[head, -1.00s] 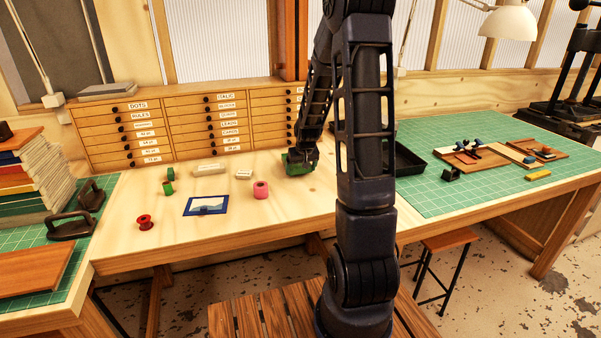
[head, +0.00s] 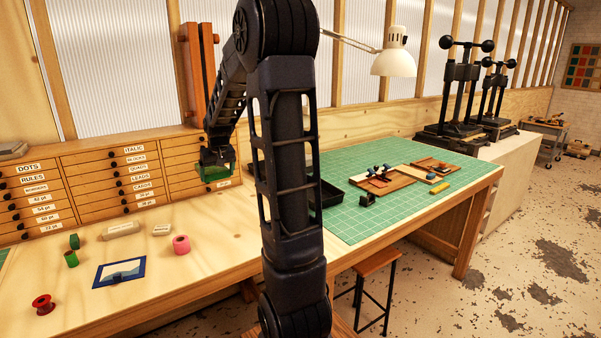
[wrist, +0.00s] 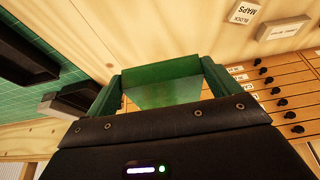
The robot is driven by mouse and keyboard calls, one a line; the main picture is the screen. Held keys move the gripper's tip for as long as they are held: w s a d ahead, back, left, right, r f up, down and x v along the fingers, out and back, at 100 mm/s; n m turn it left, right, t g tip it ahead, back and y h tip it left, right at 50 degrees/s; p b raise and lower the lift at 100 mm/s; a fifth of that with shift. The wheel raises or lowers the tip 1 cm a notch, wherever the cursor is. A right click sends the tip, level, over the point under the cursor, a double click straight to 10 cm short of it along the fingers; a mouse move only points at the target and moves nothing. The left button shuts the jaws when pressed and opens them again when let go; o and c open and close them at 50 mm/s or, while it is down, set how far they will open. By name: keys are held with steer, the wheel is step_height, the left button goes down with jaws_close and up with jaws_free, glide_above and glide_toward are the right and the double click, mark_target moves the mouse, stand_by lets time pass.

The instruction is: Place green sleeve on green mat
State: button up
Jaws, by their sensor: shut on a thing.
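My gripper (head: 217,160) is shut on the green sleeve (head: 216,173) and holds it in the air in front of the drawer cabinet. In the wrist view the sleeve (wrist: 162,82) shows as a translucent green piece just ahead of my gripper (wrist: 160,95). The green mat (head: 352,218), with a pale grid, covers the right part of the bench, to the right of the sleeve. Part of the mat is hidden behind my arm. In the wrist view the mat (wrist: 25,105) shows at the left edge.
A black tray (head: 326,195) stands between the sleeve and the mat's open area, partly behind my arm. Wooden boards (head: 382,184), a black block (head: 367,200) and a yellow bar (head: 440,188) lie on the mat. Its front left area is clear. A pink roll (head: 181,245) stands on bare wood.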

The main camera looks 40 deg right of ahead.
steer(key=s+d+m+h, duration=0.2)
steer(key=s+d+m, duration=0.15)
steer(key=d, duration=0.65)
steer(key=m+g+h, duration=0.3)
steer(key=m+g, duration=0.1)
steer(key=m, duration=1)
glide_above(339, 223)
steer(key=a, duration=0.1)
steer(key=shift+s+a+f, duration=0.1)
steer(key=shift+f, duration=4.75)
steer(key=shift+s+a+f, duration=0.1)
steer(key=shift+f, duration=4.75)
steer(key=shift+f, duration=0.1)
steer(key=o, duration=0.6)
steer(key=shift+o, duration=0.8)
steer(key=shift+w, duration=0.1)
